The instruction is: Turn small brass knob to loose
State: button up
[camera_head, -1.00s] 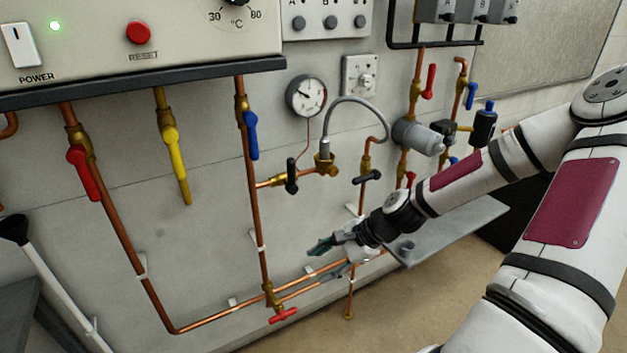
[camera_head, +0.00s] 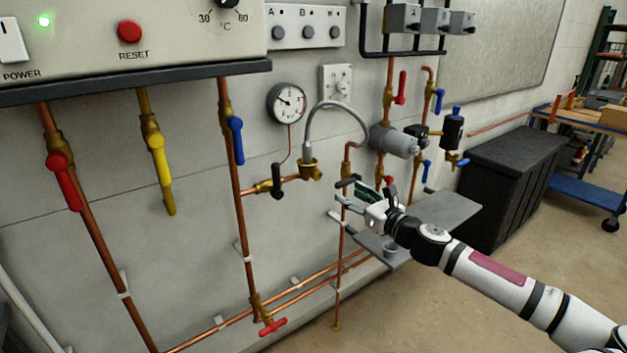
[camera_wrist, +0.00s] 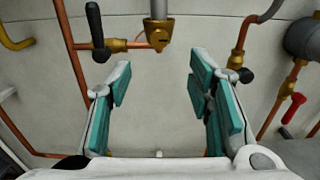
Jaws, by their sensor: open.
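A brass fitting (camera_head: 311,170) joins the lower end of the grey hose to the copper pipe. It also shows at the top middle of the wrist view (camera_wrist: 159,34), with a small round brass part (camera_wrist: 160,44) on its front. I cannot tell for sure that this is the small brass knob, nor its setting. My gripper (camera_head: 350,196) is open and empty, below and right of the fitting in the head view. In the wrist view its teal-padded fingers (camera_wrist: 158,82) stand wide apart below the fitting, with bare wall between them.
A black-handled valve (camera_head: 277,181) sits left of the fitting. Another black handle (camera_wrist: 241,75) is close to the right finger in the wrist view. A grey shelf (camera_head: 445,215) lies below and behind my gripper. A gauge (camera_head: 288,103) and the grey hose (camera_head: 338,105) are above.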

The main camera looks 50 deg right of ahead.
aim_at(318, 175)
jog(key=x, duration=1.3)
jog(key=shift+w, duration=0.3)
jog(key=shift+a, duration=0.1)
grip_shut()
